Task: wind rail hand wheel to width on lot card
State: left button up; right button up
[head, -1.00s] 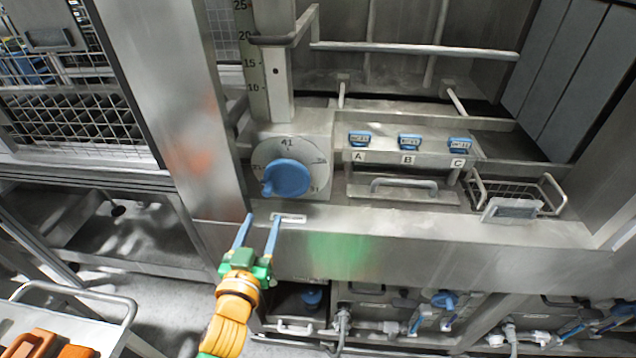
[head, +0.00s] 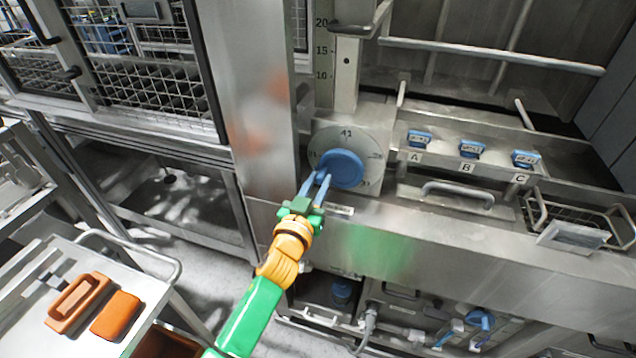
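The blue hand wheel (head: 342,169) sits on a round steel dial (head: 352,142) marked 41 at the top, with smaller figures around its edge. My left gripper (head: 316,186) is at the wheel's lower left, its two blue fingers apart. The fingertips reach the wheel's left side, where its small handle was seen; the fingers partly hide that spot, and I cannot tell whether they touch it. A vertical scale (head: 323,50) with 10, 15 and 20 stands above the dial. I cannot make out a lot card. My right gripper is out of view.
A rail handle (head: 457,189) and wire basket (head: 570,217) project there. A trolley (head: 60,335) with orange items (head: 115,315) stands lower left.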

pick_arm(q)
grip_shut()
jog(key=shift+r+m, duration=0.25)
jog(key=shift+m, duration=0.35)
jog(key=shift+r, duration=0.1)
jog(key=shift+r+m+p, duration=0.2)
jog(key=shift+m+p, duration=0.25)
jog(key=shift+m, duration=0.25)
jog(key=o, duration=0.8)
grip_release()
jog(key=shift+f, duration=0.1)
